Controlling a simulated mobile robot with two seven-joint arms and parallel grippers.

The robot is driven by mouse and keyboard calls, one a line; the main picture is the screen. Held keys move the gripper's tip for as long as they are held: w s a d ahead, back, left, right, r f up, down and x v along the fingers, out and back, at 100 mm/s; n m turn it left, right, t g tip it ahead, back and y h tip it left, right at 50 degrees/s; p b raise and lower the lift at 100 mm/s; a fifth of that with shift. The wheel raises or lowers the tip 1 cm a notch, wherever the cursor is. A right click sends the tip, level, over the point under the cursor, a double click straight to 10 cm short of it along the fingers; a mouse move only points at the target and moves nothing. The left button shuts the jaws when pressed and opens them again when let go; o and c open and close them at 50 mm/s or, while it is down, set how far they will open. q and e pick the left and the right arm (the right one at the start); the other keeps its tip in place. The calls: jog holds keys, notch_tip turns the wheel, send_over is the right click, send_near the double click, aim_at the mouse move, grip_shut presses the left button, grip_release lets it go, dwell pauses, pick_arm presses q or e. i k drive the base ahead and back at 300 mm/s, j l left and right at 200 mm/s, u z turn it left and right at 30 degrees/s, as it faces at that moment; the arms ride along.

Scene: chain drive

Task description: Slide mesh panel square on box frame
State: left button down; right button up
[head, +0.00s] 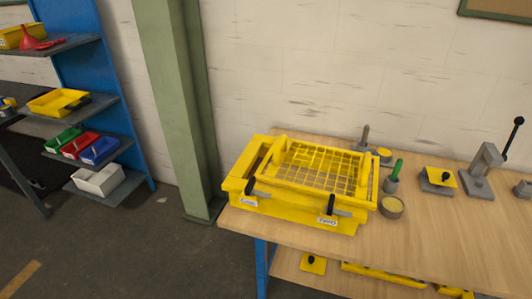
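The yellow box frame (233,184) sits on the wooden workbench near its left end. The yellow mesh panel (322,168) lies on top of it. The panel is off to the right on the frame, and an open strip shows at the frame's left side. Two black handles with grey shafts, a left one (250,186) and a right one (331,204), are at the front side. I cannot tell whether they belong to the panel or the frame. The panel's far edge is hard to make out. Neither of my grippers is in view.
Right of the frame on the workbench (440,240) stand a round tin (391,207), a green-handled tool (397,170), a grey block with a yellow plate (438,179) and a lever press (484,172). A green pillar (180,100) and blue shelving (85,60) stand left. The bench's front right is clear.

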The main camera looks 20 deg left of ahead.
aim_at(315, 170)
jog(key=i+l+u, duration=0.2)
jog(key=l, duration=0.15)
jog(key=i+l+u, duration=0.2)
jog(key=l, duration=0.15)
jog(key=l+u, duration=0.2)
jog(key=l, duration=0.15)
jog(key=i+l+u, duration=0.2)
jog(key=l, duration=0.2)
jog(key=k, duration=0.1)
